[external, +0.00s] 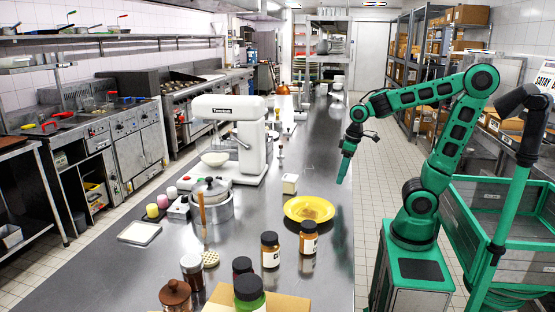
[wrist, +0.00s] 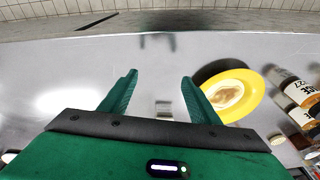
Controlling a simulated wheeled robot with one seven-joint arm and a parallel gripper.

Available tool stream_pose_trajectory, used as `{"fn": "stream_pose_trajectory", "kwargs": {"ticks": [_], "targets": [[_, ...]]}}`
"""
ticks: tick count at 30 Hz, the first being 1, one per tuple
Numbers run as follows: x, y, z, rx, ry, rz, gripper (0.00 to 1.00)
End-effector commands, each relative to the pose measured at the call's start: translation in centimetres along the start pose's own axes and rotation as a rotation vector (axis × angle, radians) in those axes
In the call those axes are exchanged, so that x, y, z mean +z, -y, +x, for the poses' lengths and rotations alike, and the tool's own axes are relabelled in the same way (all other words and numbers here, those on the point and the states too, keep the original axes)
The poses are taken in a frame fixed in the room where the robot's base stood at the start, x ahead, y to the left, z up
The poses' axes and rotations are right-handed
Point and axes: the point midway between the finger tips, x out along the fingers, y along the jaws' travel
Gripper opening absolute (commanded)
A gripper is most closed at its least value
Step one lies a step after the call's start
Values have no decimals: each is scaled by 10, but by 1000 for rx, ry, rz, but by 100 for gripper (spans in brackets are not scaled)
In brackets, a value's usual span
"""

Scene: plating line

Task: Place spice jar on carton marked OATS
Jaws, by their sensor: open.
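My gripper (external: 343,172) hangs pointing down over the right edge of the steel counter, its two green fingers open and empty in the wrist view (wrist: 160,88). Several jars stand at the front of the counter, among them two amber jars with dark lids and white labels (external: 270,252) (external: 309,239). Labelled jars (wrist: 298,92) also show at the right edge of the wrist view. I cannot tell which is the spice jar. A small cream carton (external: 290,184) stands behind the yellow plate. A brown box (external: 285,303) is cut off at the bottom. No OATS marking is readable.
A yellow plate (external: 292,208) with food lies between the cream carton and the amber jars; it also shows in the wrist view (wrist: 252,100). A white stand mixer (external: 250,140) and a steel pot (external: 211,210) stand to the left. The counter's right strip is clear.

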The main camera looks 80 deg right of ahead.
Motion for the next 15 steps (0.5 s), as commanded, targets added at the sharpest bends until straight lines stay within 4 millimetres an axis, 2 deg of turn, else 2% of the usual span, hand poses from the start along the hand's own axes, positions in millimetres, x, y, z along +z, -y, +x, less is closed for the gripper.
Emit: {"fn": "stream_pose_trajectory", "kwargs": {"ticks": [1,3,6,9,15], "targets": [[30,-20,1,21,35,90,56],[66,-39,4,44,84,198,56],[105,-55,6,66,137,311,56],[125,-61,7,75,166,369,56],[130,-63,8,78,174,385,56]]}}
